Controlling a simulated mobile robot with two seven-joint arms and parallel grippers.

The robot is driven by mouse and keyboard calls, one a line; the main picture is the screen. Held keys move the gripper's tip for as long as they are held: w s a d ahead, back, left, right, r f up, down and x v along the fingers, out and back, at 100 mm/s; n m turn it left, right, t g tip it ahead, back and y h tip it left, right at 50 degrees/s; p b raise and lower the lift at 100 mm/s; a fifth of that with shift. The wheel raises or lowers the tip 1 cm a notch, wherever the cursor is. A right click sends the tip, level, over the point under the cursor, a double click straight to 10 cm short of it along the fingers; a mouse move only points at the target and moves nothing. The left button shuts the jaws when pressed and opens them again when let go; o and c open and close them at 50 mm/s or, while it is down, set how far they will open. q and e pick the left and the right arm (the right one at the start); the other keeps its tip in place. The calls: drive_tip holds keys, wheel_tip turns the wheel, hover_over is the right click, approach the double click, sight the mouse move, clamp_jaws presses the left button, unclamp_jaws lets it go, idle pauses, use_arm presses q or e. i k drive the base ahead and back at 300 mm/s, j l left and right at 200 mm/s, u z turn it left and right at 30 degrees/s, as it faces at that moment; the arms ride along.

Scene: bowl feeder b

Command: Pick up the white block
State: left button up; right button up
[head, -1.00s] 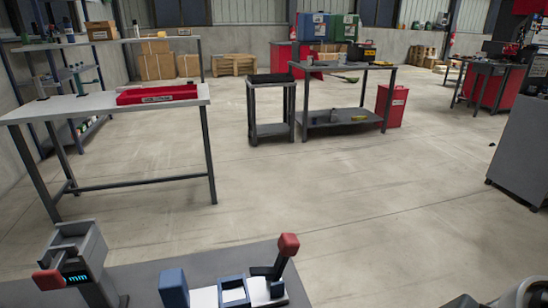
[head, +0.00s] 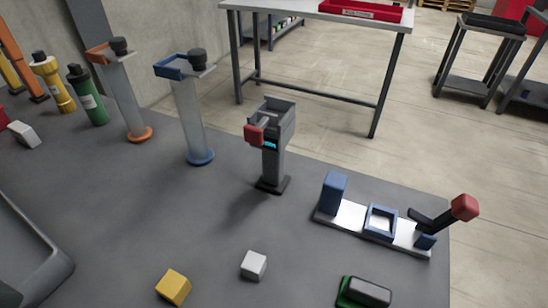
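A small white block (head: 253,265) lies on the dark grey table (head: 130,215) near the front, in the lower middle of the head view. A yellow block (head: 172,287) lies to its left and a little nearer. Another whitish block (head: 24,135) lies at the far left of the table; its shape is only partly clear. Nothing touches the white block in the lower middle. Neither of my grippers shows in the head view.
A grey post device (head: 272,145) with a red knob stands behind the white block. A white fixture (head: 378,222) with a red-knobbed lever is to the right. A green-based black-and-grey item (head: 364,291) lies front right. Blue (head: 190,110) and orange (head: 125,95) columns stand behind left. A grey tray (head: 30,255) is front left.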

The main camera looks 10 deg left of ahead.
sight(253, 266)
drive_tip(key=i+l+u, duration=0.15)
drive_tip(key=u, duration=0.35)
drive_tip(key=l+u, duration=0.3)
drive_tip(key=u, duration=0.2)
drive_tip(key=i+l+u, duration=0.1)
drive_tip(key=l+u, duration=0.2)
drive_tip(key=u, duration=0.2)
drive_tip(key=l+u, duration=0.3)
drive_tip(key=u, duration=0.2)
drive_tip(key=k+l+u, duration=0.1)
drive_tip(key=l+u, duration=0.15)
drive_tip(key=u, duration=0.25)
drive_tip(key=k+l+u, duration=0.1)
drive_tip(key=l+u, duration=0.15)
drive_tip(key=u, duration=0.25)
